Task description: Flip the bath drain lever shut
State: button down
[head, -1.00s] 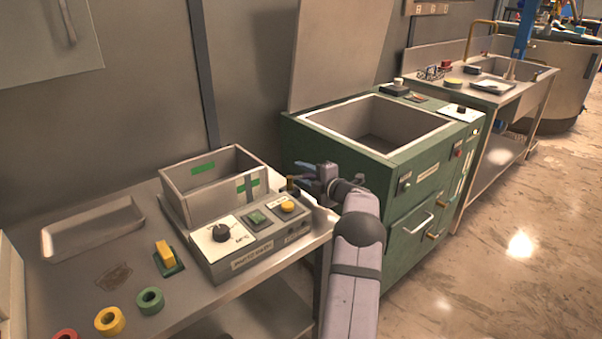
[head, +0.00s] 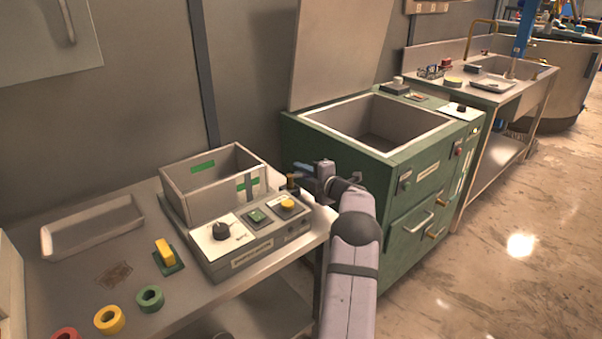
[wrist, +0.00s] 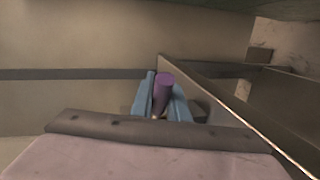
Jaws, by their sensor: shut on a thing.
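The bath (head: 185,195) is a grey open box on the bench at left, with green labels and a control panel in front. A small brass drain fitting (head: 292,188) stands out from its right side, near my gripper. My gripper (head: 302,169) is at the bath's right end, its blue fingers pointing left. In the wrist view the fingers (wrist: 160,105) are shut on a purple cylindrical handle (wrist: 163,88), seemingly the drain lever's grip. The handle is mostly hidden by the fingers in the head view, so its exact angle is hard to tell.
A green cabinet with an open tank (head: 440,138) stands close to the right of my gripper. The bench holds a shallow tray (head: 95,238), a yellow-handled block (head: 166,255) and coloured rings (head: 150,298). A wall stands behind.

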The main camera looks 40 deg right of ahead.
jog(key=shift+s+f+m+h+b, duration=0.1)
jog(key=shift+s+m+h+b, duration=0.1)
jog(key=shift+m+h+b, duration=0.6)
jog(key=shift+s+m+h+b, duration=0.15)
jog(key=shift+h+b, duration=0.35)
jog(key=shift+b, duration=0.8)
jog(key=s+m+g+h+b, duration=0.1)
jog(key=h+b, duration=0.1)
jog(key=b, duration=0.2)
jog(key=shift+m, duration=0.25)
jog(key=shift+s+r+m+h+b, duration=0.15)
jog(key=shift+r+m+h+b, duration=0.25)
jog(key=shift+b, duration=0.55)
jog(key=shift+f, duration=0.1)
jog(key=c, duration=1.7)
grip_release()
jog(key=shift+f, duration=0.1)
